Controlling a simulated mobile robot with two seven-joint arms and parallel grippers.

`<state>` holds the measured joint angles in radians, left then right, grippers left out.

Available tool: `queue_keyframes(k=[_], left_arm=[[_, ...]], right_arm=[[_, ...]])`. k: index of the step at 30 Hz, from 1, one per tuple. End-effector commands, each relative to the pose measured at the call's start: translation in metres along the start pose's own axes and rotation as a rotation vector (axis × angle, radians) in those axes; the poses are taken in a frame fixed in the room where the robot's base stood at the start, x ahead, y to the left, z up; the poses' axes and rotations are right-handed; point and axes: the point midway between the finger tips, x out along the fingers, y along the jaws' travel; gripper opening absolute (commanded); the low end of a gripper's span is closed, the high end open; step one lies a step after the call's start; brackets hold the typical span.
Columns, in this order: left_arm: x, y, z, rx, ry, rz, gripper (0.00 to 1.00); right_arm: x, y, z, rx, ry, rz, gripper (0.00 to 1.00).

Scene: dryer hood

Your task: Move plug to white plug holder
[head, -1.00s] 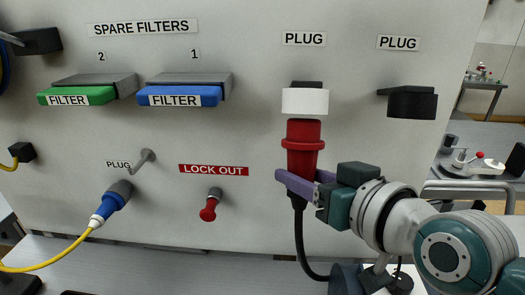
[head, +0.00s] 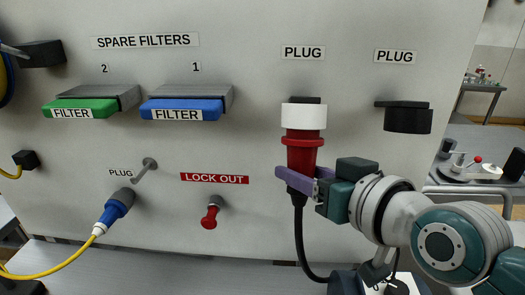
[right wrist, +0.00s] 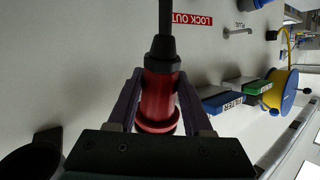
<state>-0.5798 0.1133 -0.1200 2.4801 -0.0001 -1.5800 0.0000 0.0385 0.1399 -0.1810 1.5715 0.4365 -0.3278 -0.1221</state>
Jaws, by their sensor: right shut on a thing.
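The red plug (head: 303,153) is upright below the white plug holder (head: 304,117). Its upper end meets the holder's lower rim in the head view; whether it is inside or behind the rim I cannot tell. My right gripper (head: 297,181) is shut on the plug's lower part, with purple fingers on either side. A black cable (head: 299,235) hangs from the plug. In the right wrist view the plug (right wrist: 158,98) lies between both fingers (right wrist: 157,105), and its far end is hidden by the gripper body. My left gripper is not in view.
A black plug holder (head: 407,120) sits to the right of the white one. A blue plug (head: 117,208) on a yellow cable, a red lock-out knob (head: 210,218), a green filter (head: 80,109) and a blue filter (head: 184,110) are on the panel to the left.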

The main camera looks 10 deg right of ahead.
Motion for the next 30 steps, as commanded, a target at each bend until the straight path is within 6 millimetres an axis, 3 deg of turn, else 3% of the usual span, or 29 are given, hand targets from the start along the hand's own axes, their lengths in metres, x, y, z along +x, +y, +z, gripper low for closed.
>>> queue_keyframes(k=[12, 23, 24, 30], left_arm=[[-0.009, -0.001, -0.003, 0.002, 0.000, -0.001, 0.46], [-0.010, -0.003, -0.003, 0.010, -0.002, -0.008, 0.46], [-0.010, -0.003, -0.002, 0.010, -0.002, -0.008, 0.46], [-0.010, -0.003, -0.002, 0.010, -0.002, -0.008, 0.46]], right_arm=[[0.000, 0.000, -0.017, -0.002, 0.014, 0.000, 0.00], [0.000, 0.000, -0.020, -0.002, 0.017, 0.001, 0.00], [0.000, 0.000, -0.020, -0.002, 0.017, 0.001, 0.55], [0.000, 0.000, -0.017, -0.001, 0.010, 0.000, 0.77]])
